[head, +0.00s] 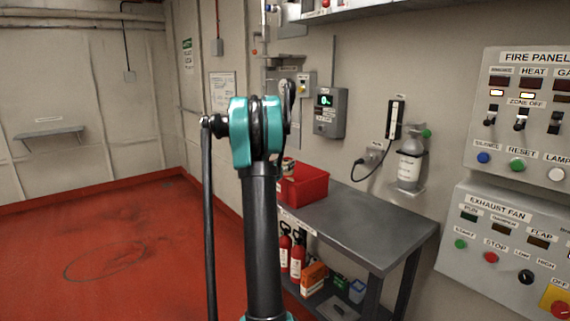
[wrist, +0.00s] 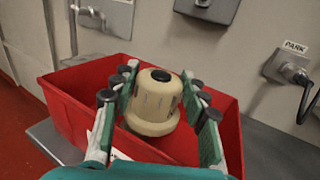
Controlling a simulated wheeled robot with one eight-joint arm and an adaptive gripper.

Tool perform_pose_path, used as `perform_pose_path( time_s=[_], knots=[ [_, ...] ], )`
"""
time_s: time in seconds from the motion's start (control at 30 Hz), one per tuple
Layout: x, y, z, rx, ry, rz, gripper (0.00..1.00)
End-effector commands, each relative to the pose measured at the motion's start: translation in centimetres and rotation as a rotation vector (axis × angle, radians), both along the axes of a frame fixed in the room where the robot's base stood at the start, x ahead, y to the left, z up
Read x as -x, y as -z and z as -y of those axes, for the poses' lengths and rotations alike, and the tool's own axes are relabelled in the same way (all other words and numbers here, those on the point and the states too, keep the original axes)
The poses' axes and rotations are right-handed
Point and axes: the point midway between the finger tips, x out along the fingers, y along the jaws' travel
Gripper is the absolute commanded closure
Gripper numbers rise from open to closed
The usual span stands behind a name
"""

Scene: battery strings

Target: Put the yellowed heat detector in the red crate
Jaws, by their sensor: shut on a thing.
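The yellowed heat detector (wrist: 155,98) is a cream, rounded body with a wider rim and a dark round cap. It sits between the two fingers of my gripper (wrist: 158,105), which is shut on it. In the wrist view it appears over the red crate (wrist: 62,98), within the crate's outline; its exact height above the crate floor I cannot tell. In the head view the red crate (head: 312,188) stands on the grey bench, partly behind my arm. My gripper is mostly hidden behind my arm there.
The grey metal bench (head: 370,229) has free room right of the crate. Red extinguishers (head: 297,258) and boxes stand on its lower shelf. A wall box with a display (head: 330,112), a gas cylinder (head: 411,163) and control panels (head: 520,110) line the wall. A PARK holder (wrist: 290,68) is at right.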

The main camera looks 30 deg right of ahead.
Motion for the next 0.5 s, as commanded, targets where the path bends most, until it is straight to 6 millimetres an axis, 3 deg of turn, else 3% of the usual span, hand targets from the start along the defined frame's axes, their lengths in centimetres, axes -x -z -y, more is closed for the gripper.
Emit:
perform_pose_path(
  time_s=[0.4, 0.43, 0.5],
  knots=[
    [-0.01, 0.89, 0.0, 0.0, 0.0, 0.0, 0.87],
    [-0.01, 0.9, 0.0, 0.0, 0.0, 0.0, 0.54],
    [-0.01, 0.89, 0.0, 0.0, 0.0, 0.0, 0.45]
  ],
)
